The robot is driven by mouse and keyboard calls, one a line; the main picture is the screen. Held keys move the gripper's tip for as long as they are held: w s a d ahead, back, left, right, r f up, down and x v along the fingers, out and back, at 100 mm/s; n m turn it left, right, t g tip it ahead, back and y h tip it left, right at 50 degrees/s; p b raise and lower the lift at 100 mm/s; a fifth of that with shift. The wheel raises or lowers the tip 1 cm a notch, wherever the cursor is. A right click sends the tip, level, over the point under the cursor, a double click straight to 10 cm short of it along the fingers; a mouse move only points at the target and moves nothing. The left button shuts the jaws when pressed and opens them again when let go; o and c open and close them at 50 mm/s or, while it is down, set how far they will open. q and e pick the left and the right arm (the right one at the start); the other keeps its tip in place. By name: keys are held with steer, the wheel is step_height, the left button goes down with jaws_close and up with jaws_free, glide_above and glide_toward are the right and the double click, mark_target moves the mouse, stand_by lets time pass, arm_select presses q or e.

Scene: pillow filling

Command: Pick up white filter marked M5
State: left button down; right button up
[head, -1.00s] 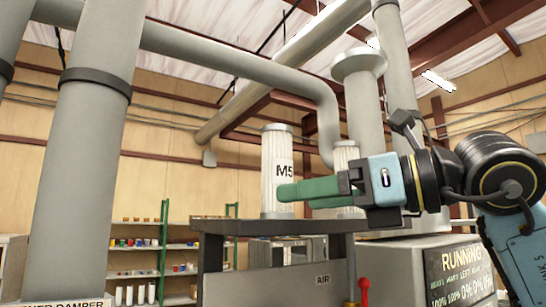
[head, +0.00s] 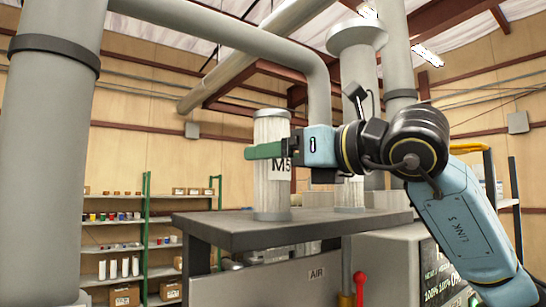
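The white pleated filter marked M5 (head: 272,200) stands upright on the dark table top, with grey end caps. My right gripper (head: 263,151) comes in from the right, level, at the filter's upper part. One green finger crosses the front of the filter just above the M5 label and its tip reaches past the left edge. The other finger is not visible, so I cannot tell whether it is behind the filter or whether the fingers touch it. My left gripper is not in view.
A second white filter (head: 348,194) stands on the table (head: 225,229) to the right, partly hidden by my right gripper. A large grey duct (head: 50,170) rises at left. A red-knobbed lever (head: 360,280) stands at the table's front. Shelves (head: 115,247) stand behind at left.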

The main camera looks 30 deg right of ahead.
steer(key=p+x, duration=0.1)
steer(key=x, duration=0.3)
steer(key=shift+d+r+p, duration=0.1)
steer(key=shift+d+p, duration=0.1)
steer(key=shift+p, duration=0.1)
steer(key=shift+w+a, duration=0.1)
steer(key=shift+w, duration=0.2)
steer(key=shift+s, duration=0.2)
steer(key=shift+c, duration=0.8)
steer(key=c, duration=1.1)
steer(key=shift+r, duration=0.1)
